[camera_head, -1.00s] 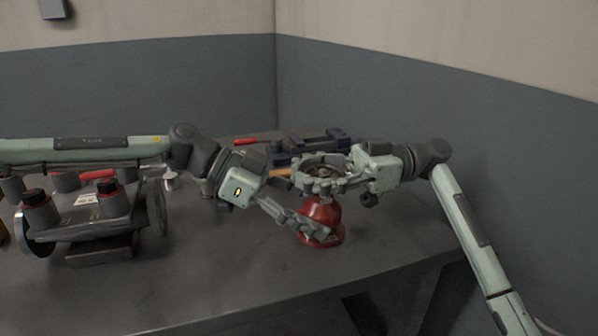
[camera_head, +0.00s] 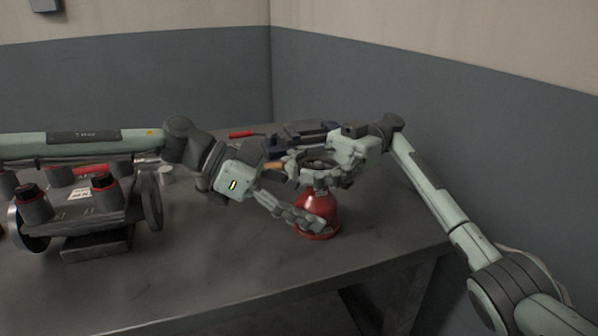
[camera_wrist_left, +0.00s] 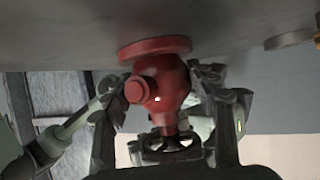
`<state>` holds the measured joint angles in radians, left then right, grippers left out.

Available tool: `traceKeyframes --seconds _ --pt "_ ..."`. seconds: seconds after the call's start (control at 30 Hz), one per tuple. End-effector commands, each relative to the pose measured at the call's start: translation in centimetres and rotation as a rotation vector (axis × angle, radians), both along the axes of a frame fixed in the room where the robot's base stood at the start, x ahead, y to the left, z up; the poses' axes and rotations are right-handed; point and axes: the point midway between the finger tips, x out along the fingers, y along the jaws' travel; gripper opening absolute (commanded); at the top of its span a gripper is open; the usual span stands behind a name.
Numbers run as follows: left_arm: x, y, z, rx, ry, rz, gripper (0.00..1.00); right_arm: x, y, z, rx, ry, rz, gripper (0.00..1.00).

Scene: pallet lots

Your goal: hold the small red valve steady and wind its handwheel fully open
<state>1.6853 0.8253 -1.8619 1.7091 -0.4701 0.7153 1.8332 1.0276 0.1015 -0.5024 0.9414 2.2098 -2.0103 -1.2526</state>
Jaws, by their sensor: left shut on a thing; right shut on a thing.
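The small red valve (camera_head: 322,208) stands upright on the grey table. Its dark handwheel (camera_head: 318,164) is on top and partly covered by my right gripper. In the left wrist view, the red body (camera_wrist_left: 172,82) appears upside down, with the handwheel (camera_wrist_left: 168,147) below it. My left gripper (camera_head: 311,217) comes in from the left, low on the valve, and is shut on its body; its fingers flank the body in the left wrist view. My right gripper (camera_head: 315,176) is above it, shut on the handwheel, with its fingers around the rim.
A dark fixture (camera_head: 85,215) with several capped knobs stands at the left of the table. A dark blue object (camera_head: 300,138) lies behind the valve, near a red-handled piece (camera_head: 241,133). The table front (camera_head: 200,285) is clear.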

Motion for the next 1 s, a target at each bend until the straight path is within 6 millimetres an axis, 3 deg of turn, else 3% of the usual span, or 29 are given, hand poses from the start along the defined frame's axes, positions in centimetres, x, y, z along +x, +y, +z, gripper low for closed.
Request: traceKeyframes --seconds 0.27,0.3,0.53,0.87,1.0 --pt "0.2 0.1 0.0 -0.001 -0.003 0.004 0.41 0.0 -0.1 -0.2 -0.005 0.002 0.001 0.19" --pt "0.2 0.1 0.0 0.0 -0.003 0.004 0.41 0.0 -0.1 -0.2 -0.005 0.002 0.001 0.51" --pt "0.2 0.1 0.0 0.0 -0.005 0.004 0.41 0.0 -0.1 -0.1 -0.004 0.001 -0.001 0.8" --pt "0.2 0.1 0.1 0.0 -0.005 0.004 0.41 0.0 -0.1 0.1 -0.001 0.0 -0.002 0.8" --pt "0.2 0.1 0.1 0.0 -0.005 0.004 0.41 0.0 0.0 1.6 0.001 -0.004 -0.002 0.8"
